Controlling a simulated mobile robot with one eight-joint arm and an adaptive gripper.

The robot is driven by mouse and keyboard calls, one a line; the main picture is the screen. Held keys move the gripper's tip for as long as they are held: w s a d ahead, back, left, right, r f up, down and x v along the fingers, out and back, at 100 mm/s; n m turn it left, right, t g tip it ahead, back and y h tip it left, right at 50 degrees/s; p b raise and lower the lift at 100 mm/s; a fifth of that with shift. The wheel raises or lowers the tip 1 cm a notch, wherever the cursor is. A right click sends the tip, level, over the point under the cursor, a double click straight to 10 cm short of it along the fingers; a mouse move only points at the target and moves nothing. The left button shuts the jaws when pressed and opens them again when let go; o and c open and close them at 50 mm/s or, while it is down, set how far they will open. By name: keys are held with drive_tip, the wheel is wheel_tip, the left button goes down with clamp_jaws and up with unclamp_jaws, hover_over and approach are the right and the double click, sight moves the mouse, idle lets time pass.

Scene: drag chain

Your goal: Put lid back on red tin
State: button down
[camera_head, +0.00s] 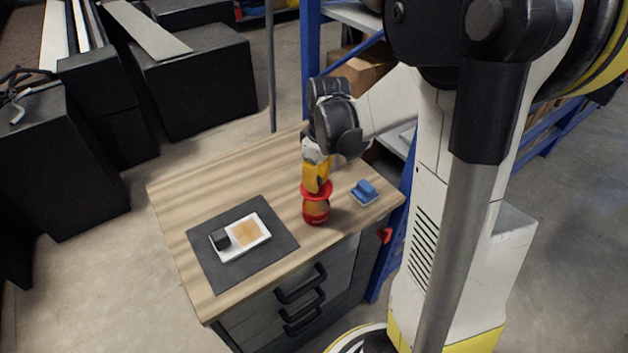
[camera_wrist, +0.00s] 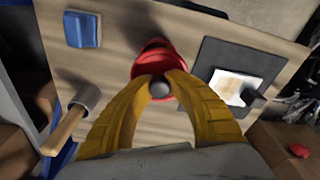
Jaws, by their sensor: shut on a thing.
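The red tin (camera_head: 316,217) stands upright near the table's right front part, with a brownish area in its upper middle. Its red lid (camera_head: 328,194) is directly over it; I cannot tell whether the lid touches the tin's rim. My yellow gripper (camera_head: 316,186) points down and is shut on the lid. In the wrist view, the fingertips of my gripper (camera_wrist: 160,88) meet on a dark round knob (camera_wrist: 160,89). The red lid (camera_wrist: 153,62) shows beyond the fingers and hides most of the tin.
A blue block-like object (camera_head: 364,190) sits to the right. The wrist view shows a wooden-handled tool (camera_wrist: 66,130). The table's left back is clear.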

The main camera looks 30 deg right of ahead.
drive_tip(key=shift+w+f, duration=0.1)
drive_tip(key=shift+f, duration=0.45)
drive_tip(key=shift+f+b, duration=2.15)
drive_tip(key=shift+f, duration=0.2)
drive_tip(key=shift+f+b, duration=0.25)
drive_tip(key=shift+b, duration=0.15)
drive_tip(key=c, duration=0.7)
unclamp_jaws()
drive_tip(key=shift+c, duration=0.2)
drive_tip(key=shift+r+p, duration=2.7)
drive_tip(key=shift+r, duration=0.9)
